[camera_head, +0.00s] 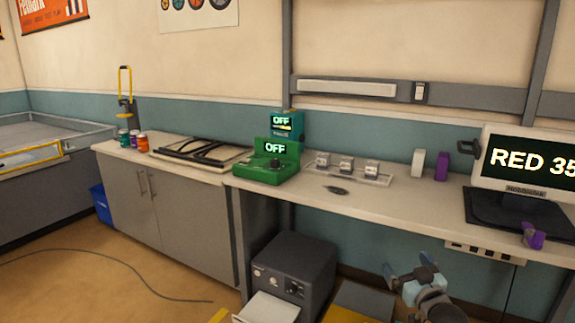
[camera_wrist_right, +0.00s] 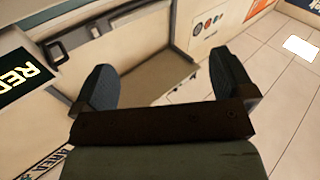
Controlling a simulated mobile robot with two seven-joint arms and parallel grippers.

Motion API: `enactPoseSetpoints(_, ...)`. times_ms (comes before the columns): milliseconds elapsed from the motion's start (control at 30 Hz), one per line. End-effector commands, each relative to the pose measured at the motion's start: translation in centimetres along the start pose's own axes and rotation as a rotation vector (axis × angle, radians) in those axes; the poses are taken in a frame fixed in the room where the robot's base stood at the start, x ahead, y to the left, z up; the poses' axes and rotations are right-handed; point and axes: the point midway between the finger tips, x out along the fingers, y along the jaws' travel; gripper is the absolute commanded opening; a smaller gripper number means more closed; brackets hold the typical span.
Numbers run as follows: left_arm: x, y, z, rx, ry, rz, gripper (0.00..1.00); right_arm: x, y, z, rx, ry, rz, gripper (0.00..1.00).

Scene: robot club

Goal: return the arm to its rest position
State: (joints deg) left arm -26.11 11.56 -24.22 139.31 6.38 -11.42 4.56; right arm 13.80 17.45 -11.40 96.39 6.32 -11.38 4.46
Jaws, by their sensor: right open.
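My right gripper (camera_head: 408,276) is low in front of the bench at the lower right of the head view, below the benchtop's front edge. It is open and empty. In the right wrist view, the two dark fingers of my right gripper (camera_wrist_right: 165,82) stand wide apart with nothing between them. Its fingers touch nothing that I can see. My left gripper is not in view.
The benchtop (camera_head: 390,205) carries a green device (camera_head: 268,165), a tray of small blocks (camera_head: 345,172), purple pieces, and a monitor (camera_head: 530,160) reading "RED 35". A dark printer-like box (camera_head: 293,270) stands beneath. Floor (camera_head: 100,290) at left is open except for a cable.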

Motion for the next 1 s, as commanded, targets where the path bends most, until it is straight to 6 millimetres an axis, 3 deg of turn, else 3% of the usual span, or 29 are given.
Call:
enactPoseSetpoints(33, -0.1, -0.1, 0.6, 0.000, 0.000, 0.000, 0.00, -2.6, -3.2, 1.1, 0.021, -0.001, -0.040, 1.00)
enactPoseSetpoints(200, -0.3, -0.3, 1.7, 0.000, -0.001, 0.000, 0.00, -11.6, -12.5, 1.0, 0.113, 0.015, -0.162, 1.00)
enactPoseSetpoints(300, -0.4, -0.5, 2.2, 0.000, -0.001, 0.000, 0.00, -16.6, -16.4, -0.3, 0.176, 0.027, -0.214, 1.00)
enactPoseSetpoints(400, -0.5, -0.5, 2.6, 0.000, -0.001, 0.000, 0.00, -20.5, -18.9, -1.9, 0.233, 0.038, -0.249, 1.00)
enactPoseSetpoints(600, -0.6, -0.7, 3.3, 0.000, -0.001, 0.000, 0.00, -26.4, -21.8, -5.1, 0.332, 0.057, -0.288, 1.00)
enactPoseSetpoints(767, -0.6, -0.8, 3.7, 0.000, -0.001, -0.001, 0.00, -30.3, -22.8, -8.0, 0.406, 0.071, -0.302, 1.00)
enactPoseSetpoints(800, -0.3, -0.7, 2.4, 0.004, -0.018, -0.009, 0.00, -29.6, -22.4, -8.9, 0.391, 0.055, -0.297, 1.00)
enactPoseSetpoints(1000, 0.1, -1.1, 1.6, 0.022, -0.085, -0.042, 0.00, -29.0, -21.8, -9.4, 0.361, -0.016, -0.277, 1.00)
